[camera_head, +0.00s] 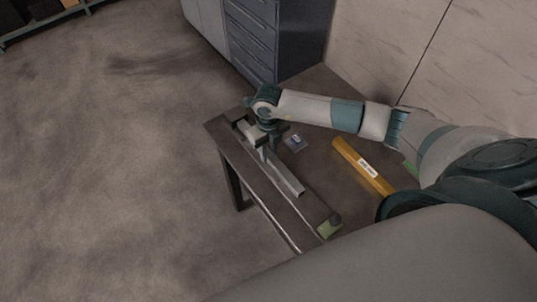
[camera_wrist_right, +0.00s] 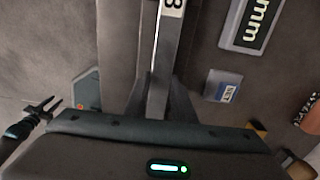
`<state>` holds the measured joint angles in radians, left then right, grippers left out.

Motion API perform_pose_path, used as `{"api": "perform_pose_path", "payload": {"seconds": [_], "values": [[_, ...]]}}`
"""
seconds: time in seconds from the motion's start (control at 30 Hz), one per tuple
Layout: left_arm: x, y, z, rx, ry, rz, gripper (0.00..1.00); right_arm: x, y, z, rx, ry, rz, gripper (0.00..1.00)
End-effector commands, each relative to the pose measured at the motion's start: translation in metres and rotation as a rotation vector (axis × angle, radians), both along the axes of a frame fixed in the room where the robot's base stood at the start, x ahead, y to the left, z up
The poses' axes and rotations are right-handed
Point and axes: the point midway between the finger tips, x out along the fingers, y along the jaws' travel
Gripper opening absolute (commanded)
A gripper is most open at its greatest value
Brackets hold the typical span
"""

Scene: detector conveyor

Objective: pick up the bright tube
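A light grey metal bar (camera_head: 284,178) lies along the left side of the dark table; it fits "bright tube" by its pale tone, but I cannot be sure. It also shows in the right wrist view (camera_wrist_right: 167,48), with part of a label at the top. My right gripper (camera_head: 265,150) is over its far half, pointing down. In the wrist view its two fingers (camera_wrist_right: 158,92) stand on either side of the bar, very close to it; whether they press on it is unclear. A yellow tube (camera_head: 349,155) with a white label lies to the right.
A small dark piece with a label (camera_head: 295,142) lies right of the bar; a green-topped block (camera_head: 329,227) sits at the table's near end. A blue-grey drawer cabinet (camera_head: 262,38) stands behind the table. The floor at left is clear.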

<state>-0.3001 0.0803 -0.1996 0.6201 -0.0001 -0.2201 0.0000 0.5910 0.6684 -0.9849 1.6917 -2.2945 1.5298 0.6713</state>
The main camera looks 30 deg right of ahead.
Motion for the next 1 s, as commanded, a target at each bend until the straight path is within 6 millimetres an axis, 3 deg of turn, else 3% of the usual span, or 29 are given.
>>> {"api": "perform_pose_path", "payload": {"seconds": [0.57,1.0], "values": [[0.001,-0.001,0.005,-0.001,-0.001,0.000,0.31,0.001,0.000,0.008,0.001,-0.003,0.000,0.00],[0.001,-0.001,0.033,-0.001,-0.001,0.000,0.31,0.002,0.000,0.057,0.002,-0.005,0.000,0.00]]}}
